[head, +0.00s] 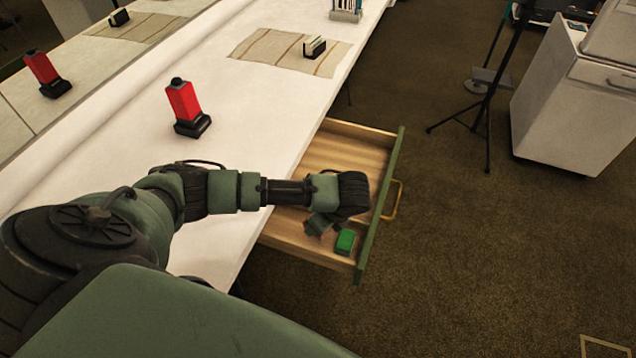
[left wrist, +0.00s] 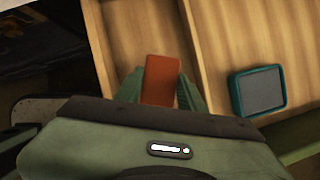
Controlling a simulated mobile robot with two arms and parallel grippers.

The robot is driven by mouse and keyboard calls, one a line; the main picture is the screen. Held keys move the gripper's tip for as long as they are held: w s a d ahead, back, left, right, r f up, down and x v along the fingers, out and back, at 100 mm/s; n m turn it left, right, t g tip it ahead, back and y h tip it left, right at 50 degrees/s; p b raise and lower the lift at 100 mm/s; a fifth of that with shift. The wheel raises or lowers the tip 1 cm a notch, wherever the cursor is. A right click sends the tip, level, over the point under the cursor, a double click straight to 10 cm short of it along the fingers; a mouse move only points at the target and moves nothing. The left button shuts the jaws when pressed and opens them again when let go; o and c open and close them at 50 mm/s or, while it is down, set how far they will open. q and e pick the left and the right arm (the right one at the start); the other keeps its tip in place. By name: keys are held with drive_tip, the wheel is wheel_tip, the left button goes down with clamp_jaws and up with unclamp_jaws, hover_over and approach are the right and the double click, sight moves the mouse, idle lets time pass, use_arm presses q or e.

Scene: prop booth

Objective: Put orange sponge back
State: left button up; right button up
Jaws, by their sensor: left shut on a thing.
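The orange sponge (left wrist: 162,79) shows in the left wrist view as a reddish-orange block between the two green fingers of my left gripper (left wrist: 160,92). The gripper is shut on it, over or in a compartment of the wooden drawer (left wrist: 124,32); I cannot tell whether the sponge touches the drawer bottom. My right gripper is in neither view.
A green box with a grey top (head: 345,241) lies in the drawer beside my gripper, across a divider (left wrist: 197,60) in the wrist view. The white counter (head: 250,90) holds a red bottle-like object (head: 184,101) and a striped cloth (head: 270,47) with a small holder (head: 314,46).

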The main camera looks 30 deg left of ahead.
use_arm(q)
drive_tip(key=shift+f, duration=1.65)
drive_tip(key=shift+f, duration=0.1)
drive_tip(key=o, duration=1.2)
drive_tip(key=v, duration=1.2)
